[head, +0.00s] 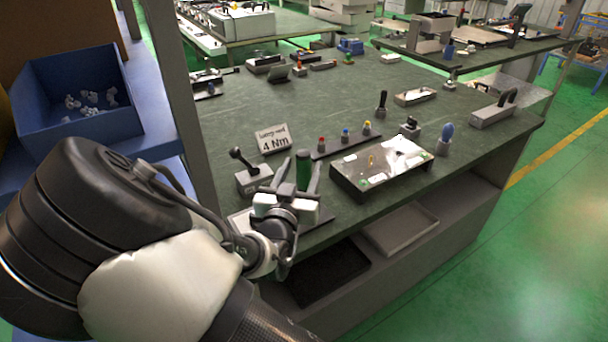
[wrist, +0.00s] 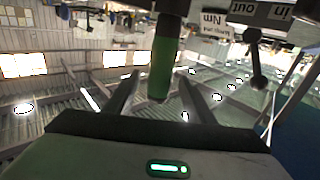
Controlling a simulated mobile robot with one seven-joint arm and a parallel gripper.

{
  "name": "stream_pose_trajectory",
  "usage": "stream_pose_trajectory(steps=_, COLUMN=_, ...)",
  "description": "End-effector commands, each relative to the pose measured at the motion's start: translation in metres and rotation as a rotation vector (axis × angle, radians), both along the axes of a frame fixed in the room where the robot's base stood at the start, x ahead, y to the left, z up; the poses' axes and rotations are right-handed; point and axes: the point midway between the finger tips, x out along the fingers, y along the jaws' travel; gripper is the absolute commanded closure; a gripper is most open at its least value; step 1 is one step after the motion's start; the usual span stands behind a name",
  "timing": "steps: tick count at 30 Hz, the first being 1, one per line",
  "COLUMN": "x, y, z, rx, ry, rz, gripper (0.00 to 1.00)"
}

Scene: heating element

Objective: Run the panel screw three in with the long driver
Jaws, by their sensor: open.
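My gripper (head: 300,163) is open at the near left of the bench, its fingers pointing away from me. A green driver handle (head: 303,172) stands between the fingers, with a gap to each. In the wrist view my open gripper (wrist: 158,75) shows the green handle (wrist: 163,62) between its fingers, looking unclamped. The handle's lower end and shank are hidden in the head view. The panel unit (head: 401,154), a dark box with a shiny top, lies to the right of my gripper. Its screws are too small to tell apart.
A lever box (head: 254,180) and a "4 Nm" sign (head: 273,138) stand close left of and behind my gripper. A rail (head: 333,145) with red, blue and yellow pieces lies behind. A blue-handled tool (head: 446,133) and a black-handled one (head: 382,101) stand farther right.

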Motion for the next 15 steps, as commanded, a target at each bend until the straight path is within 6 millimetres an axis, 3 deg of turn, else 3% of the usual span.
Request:
stream_pose_trajectory(steps=4, x=0.019, y=-0.004, z=-0.001, rx=0.001, ry=0.000, rz=-0.001, gripper=0.51)
stream_pose_trajectory(steps=12, x=0.023, y=-0.005, z=0.000, rx=0.001, ry=0.001, rz=0.000, gripper=0.51)
stream_pose_trajectory(steps=15, x=0.023, y=-0.005, z=0.000, rx=0.001, ry=0.001, rz=0.000, gripper=0.64)
